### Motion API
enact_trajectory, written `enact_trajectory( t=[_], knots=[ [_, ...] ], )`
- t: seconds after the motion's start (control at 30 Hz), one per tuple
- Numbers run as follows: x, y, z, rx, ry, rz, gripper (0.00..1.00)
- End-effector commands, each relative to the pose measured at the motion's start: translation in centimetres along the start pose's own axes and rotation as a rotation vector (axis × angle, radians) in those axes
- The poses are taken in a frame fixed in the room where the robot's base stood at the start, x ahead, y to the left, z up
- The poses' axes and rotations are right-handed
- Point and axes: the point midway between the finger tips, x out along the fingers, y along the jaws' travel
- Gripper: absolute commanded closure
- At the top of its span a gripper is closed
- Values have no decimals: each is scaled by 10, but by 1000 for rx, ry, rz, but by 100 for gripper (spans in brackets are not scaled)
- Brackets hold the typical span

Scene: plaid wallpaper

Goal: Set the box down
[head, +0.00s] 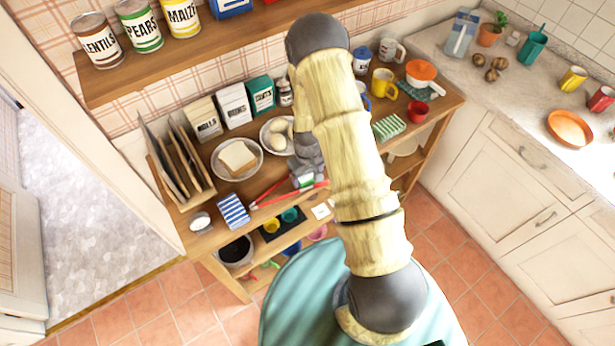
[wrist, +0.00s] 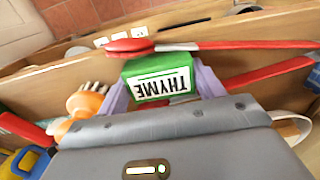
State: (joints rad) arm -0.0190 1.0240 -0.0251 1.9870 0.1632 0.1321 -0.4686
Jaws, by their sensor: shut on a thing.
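A small green box with a white THYME label (wrist: 160,84) sits between the purple-grey fingers of my gripper (wrist: 163,88), which is shut on it. In the head view my gripper (head: 307,168) is over the front middle of the wooden shelf top (head: 232,187). Only a white and green bit of the box (head: 306,181) shows there; my arm hides part of the area. I cannot tell whether the box touches the wood.
Red-handled utensils (head: 270,192) lie close to the box.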

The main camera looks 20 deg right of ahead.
Motion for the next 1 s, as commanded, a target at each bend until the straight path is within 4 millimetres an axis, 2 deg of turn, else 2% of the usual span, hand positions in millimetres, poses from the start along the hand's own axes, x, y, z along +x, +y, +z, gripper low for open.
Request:
enact_trajectory(
  t=[0.17,0.37,0.8,1.0],
  knots=[
    [-1,1,0,3,0,0,58],
    [-15,2,0,2,3,1,58],
    [-82,0,-1,-1,4,1,58],
    [-98,-1,0,-2,1,0,58]
  ],
)
